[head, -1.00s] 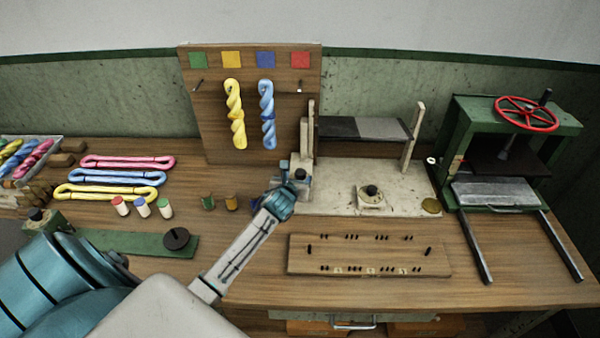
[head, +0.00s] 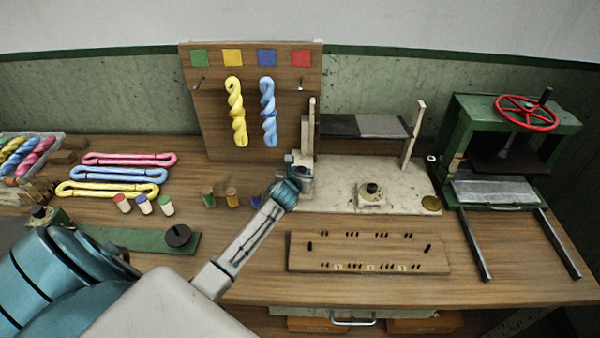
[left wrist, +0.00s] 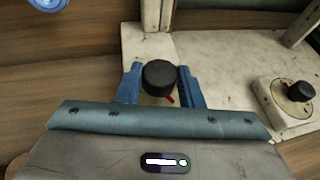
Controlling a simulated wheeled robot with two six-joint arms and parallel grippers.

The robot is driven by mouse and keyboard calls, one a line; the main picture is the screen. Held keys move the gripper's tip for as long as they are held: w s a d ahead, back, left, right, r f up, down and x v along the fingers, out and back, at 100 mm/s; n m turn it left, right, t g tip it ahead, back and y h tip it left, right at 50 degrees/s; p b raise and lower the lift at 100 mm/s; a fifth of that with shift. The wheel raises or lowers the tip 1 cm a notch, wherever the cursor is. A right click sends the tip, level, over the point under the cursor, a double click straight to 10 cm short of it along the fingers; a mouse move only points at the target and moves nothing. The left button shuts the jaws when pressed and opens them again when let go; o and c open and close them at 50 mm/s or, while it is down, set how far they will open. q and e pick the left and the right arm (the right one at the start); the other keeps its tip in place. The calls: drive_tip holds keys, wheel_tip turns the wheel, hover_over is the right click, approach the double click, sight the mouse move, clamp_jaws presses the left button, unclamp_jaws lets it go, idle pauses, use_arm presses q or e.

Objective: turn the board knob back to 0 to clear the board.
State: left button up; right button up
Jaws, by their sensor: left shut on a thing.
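A black knob (left wrist: 160,76) with a red pointer at its foot stands at the left corner of the pale base (head: 330,203). My left gripper (left wrist: 160,88) is shut on this knob, with one blue finger at each side in the left wrist view. In the head view my left gripper (head: 300,172) reaches that corner and mostly hides the knob. The dial marks under the knob are not readable. A second black knob (head: 372,189) on a round dial stands farther right on the same base, and also shows in the left wrist view (left wrist: 301,91). My right gripper is not in view.
An upright wooden board (head: 205,120) with yellow and blue twisted skeins stands behind. A peg plank (head: 370,255) lies in front of the base. A green press (head: 470,130) with a red wheel is at right. Small spools (head: 143,205) and looped hanks (head: 125,175) are at left.

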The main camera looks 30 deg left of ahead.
use_arm(q)
drive_tip(key=shift+d, duration=0.1)
